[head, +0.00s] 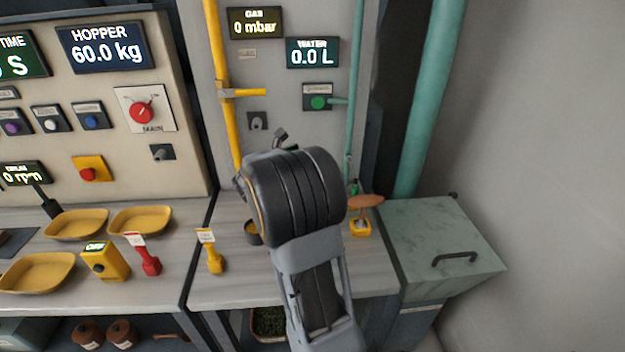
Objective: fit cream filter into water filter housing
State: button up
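My arm rises through the middle of the head view, and its thick black wrist part hides much of the right-hand counter and the wall behind. My gripper's fingers do not show; they are hidden behind the arm or out of view. I cannot make out a cream filter. I cannot clearly identify the water filter housing.
A dark cup (252,233) and an orange-topped yellow item (361,227) flank my arm on the counter (225,290). A yellow tagged item (213,258) stands left. A green-grey lidded box (440,235) is right. Yellow trays (75,223) lie far left.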

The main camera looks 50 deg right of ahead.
notch_tip(320, 180, down, 9)
jog(key=d+b, duration=0.1)
jog(key=b, duration=0.8)
jog(key=shift+w+d+p, duration=0.15)
jog(key=shift+d, duration=0.95)
jog(key=shift+w+d+p, duration=0.15)
jog(key=shift+w+d, duration=0.05)
jog(key=shift+d, duration=0.95)
jog(key=shift+w+d+p, duration=0.15)
jog(key=shift+d, duration=0.95)
jog(key=shift+c, duration=0.4)
grip_shut()
